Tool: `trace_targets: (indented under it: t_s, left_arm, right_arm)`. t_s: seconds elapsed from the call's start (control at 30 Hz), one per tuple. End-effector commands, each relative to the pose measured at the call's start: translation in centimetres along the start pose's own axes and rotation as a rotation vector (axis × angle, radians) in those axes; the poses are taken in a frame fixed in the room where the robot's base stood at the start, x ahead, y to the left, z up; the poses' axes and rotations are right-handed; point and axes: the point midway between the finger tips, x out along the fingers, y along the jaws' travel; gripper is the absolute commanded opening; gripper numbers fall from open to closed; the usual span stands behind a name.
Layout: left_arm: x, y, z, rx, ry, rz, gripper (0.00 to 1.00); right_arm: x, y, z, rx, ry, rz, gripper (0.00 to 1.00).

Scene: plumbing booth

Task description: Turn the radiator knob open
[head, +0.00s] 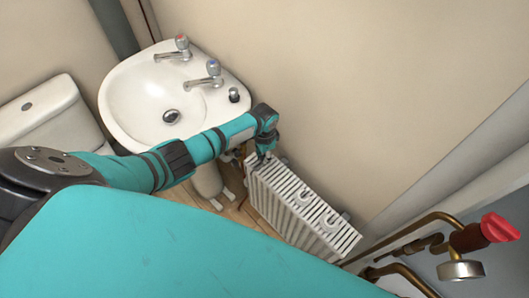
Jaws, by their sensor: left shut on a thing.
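A white ribbed radiator (305,203) stands against the wall, right of the sink. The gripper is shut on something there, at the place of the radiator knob. The knob itself is hidden behind the fingers, so its turn position cannot be seen. My right gripper is not in view.
A white sink (150,110) with two taps stands behind my left arm. A toilet cistern (50,118) is at the left. Copper pipes (405,232) with a red-handled valve (497,228) are at the lower right.

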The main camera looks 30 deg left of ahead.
Motion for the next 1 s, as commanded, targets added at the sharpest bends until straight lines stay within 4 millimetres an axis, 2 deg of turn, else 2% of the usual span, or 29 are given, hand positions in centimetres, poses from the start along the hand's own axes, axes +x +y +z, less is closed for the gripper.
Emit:
trace_targets:
  t_s: [0.4, 0.93, 0.97, 1.0]
  left_arm:
    - [-0.12, -0.10, 0.03, -0.183, -0.001, -0.001, 0.00]
    - [-0.08, -0.14, 0.01, -0.206, 0.000, -0.002, 0.00]
    - [-0.09, -0.14, 0.00, -0.205, 0.000, -0.002, 0.17]
    - [-0.09, -0.14, 0.00, -0.205, 0.000, -0.002, 0.23]
  right_arm:
    - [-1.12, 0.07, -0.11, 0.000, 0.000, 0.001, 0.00]
    - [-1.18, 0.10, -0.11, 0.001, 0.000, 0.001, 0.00]
    - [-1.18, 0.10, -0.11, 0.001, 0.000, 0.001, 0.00]
    - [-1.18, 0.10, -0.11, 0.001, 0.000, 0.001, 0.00]
